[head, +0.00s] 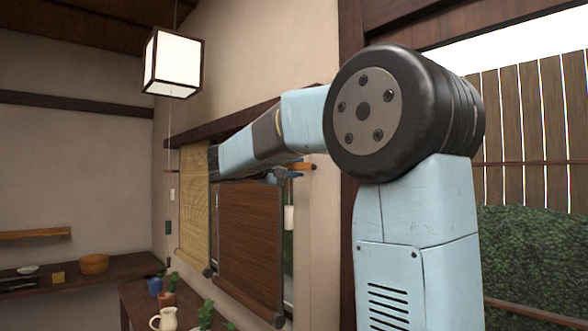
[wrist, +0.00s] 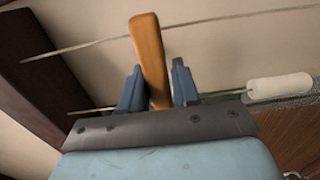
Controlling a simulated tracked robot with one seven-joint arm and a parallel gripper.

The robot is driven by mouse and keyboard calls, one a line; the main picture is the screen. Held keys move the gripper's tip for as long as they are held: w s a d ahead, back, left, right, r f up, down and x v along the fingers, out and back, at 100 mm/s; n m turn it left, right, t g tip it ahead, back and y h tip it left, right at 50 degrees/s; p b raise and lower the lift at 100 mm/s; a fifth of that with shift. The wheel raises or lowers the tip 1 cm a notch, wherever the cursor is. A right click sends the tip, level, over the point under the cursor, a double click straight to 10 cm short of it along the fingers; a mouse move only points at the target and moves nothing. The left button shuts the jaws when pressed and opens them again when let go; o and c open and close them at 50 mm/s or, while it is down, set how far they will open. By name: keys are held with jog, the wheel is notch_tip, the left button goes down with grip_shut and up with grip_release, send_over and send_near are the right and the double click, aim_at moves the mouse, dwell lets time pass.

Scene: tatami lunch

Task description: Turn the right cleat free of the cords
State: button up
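The right cleat (wrist: 150,55) is an orange-brown wooden bar on the wall. In the wrist view it stands between the two blue fingers of my gripper (wrist: 157,88), long side along them and slightly tilted. The left finger is close against it; a narrow gap shows on the right. Two pale cords, an upper one (wrist: 230,17) and a lower one (wrist: 88,111), run across at the cleat; whether they loop on it is unclear. In the head view my gripper (head: 284,175) is at the right cleat (head: 301,166), partly hidden by my arm. The left cleat (head: 170,171) is farther off.
A white cord pull (wrist: 280,87) hangs close by my gripper. A dark brown blind (head: 248,240) hangs below, with a tan blind (head: 194,205) to its left. A shelf with potted plants and a jug (head: 166,319) stands below. A lantern (head: 173,64) hangs at upper left.

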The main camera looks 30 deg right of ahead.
grip_shut()
jog(key=shift+f, duration=0.1)
jog(key=shift+n, duration=0.3)
jog(key=n, duration=0.2)
jog(key=shift+f+n, duration=0.1)
jog(key=shift+n, duration=0.3)
jog(key=n, duration=0.3)
jog(key=shift+n, duration=0.3)
jog(key=n, duration=1.1)
